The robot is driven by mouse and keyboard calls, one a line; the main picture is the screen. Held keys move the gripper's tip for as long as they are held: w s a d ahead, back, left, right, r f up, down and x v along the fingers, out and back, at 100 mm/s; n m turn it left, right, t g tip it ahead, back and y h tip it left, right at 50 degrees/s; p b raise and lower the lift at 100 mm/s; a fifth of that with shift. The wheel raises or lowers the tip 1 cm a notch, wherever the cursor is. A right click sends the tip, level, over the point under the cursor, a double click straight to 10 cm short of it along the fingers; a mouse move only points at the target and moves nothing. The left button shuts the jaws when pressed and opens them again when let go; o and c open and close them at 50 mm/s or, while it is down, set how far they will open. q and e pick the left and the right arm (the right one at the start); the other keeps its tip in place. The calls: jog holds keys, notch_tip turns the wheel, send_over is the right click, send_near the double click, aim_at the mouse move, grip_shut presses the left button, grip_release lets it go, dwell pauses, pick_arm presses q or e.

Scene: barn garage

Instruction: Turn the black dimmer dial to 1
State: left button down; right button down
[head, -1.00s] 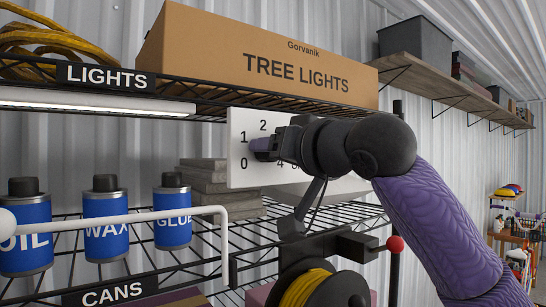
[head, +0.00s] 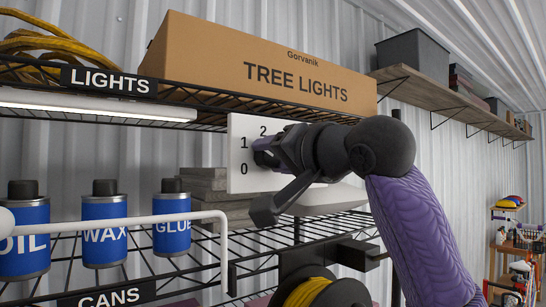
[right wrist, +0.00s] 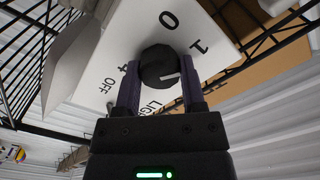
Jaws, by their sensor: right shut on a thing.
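The black dimmer dial (right wrist: 158,66) sits on a white panel (head: 237,178) with printed numbers. In the right wrist view it is between the two purple fingers of my right gripper (right wrist: 160,88), which is shut on it. A white mark shows on the dial's face, on the lower right side toward the right finger. The 1 and 0 print on the panel (right wrist: 93,88) shows beyond the dial, with 4 and OFF to its left. In the head view my right gripper (head: 264,153) hides most of the dial. My left gripper is not in view.
A wire shelf above the panel holds a TREE LIGHTS box (head: 270,75). Blue OIL, WAX and GLUE cans (head: 105,232) stand left, behind a white bar (head: 130,222). A cable reel (head: 318,290) is below my right arm. Grey slabs (head: 200,185) lie beside the panel.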

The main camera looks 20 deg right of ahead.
jog(key=shift+r, duration=0.15)
jog(key=shift+c, duration=0.9)
grip_release()
jog(key=shift+d, duration=0.1)
jog(key=shift+s, duration=0.1)
jog(key=b+v, duration=0.2)
jog(key=v, duration=0.1)
jog(key=f+b+v, duration=0.1)
jog(key=v, duration=0.1)
jog(key=shift+b, duration=0.35)
jog(key=b, duration=0.2)
send_near(274, 159)
jog(key=shift+s+r, duration=0.1)
jog(key=shift+r, duration=0.25)
